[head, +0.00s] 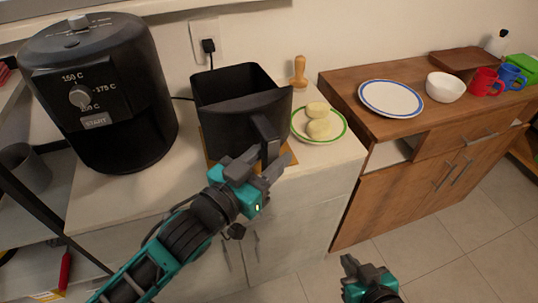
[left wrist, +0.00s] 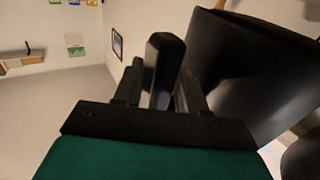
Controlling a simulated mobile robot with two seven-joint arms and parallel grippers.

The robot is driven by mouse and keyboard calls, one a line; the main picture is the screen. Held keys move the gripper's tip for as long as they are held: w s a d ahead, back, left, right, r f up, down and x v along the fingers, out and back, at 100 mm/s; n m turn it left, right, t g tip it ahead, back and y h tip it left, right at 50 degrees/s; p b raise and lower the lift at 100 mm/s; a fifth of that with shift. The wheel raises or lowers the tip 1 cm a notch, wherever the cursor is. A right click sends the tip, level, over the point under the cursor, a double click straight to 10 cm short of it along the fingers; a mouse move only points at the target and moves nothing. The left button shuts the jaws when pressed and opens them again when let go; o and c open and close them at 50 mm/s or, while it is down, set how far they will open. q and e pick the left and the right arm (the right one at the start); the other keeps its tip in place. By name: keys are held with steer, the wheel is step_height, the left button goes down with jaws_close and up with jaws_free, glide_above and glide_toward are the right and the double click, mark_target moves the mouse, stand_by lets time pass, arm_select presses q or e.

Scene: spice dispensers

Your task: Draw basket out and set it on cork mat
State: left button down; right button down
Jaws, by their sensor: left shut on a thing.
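The black basket (head: 228,110) is out of the air fryer (head: 97,95) and stands upright over the cork mat (head: 289,157). Only the mat's edges show past the basket, and I cannot tell if the basket's base touches it. The basket's handle (head: 267,136) points toward me. My left gripper (head: 258,168) is shut on this handle. In the left wrist view the handle (left wrist: 164,62) stands between the two fingers, with the basket wall (left wrist: 255,70) to the right. My right gripper (head: 362,272) is low in the head view, away from the basket; its jaw opening is unclear.
A green-rimmed plate with potatoes (head: 319,128) is close right of the basket, with a wooden masher (head: 299,72) behind. A power outlet (head: 207,45) is on the wall. A wooden cabinet (head: 420,135) at right bears a plate, a bowl and mugs.

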arm_select(q)
steer(key=shift+r+m+h, duration=0.15)
steer(key=shift+m+h, duration=0.15)
steer(key=shift+a+g+h, duration=0.1)
steer(key=shift+g+h, duration=0.2)
steer(key=shift+f+b, duration=1.6)
steer(key=shift+f, duration=1)
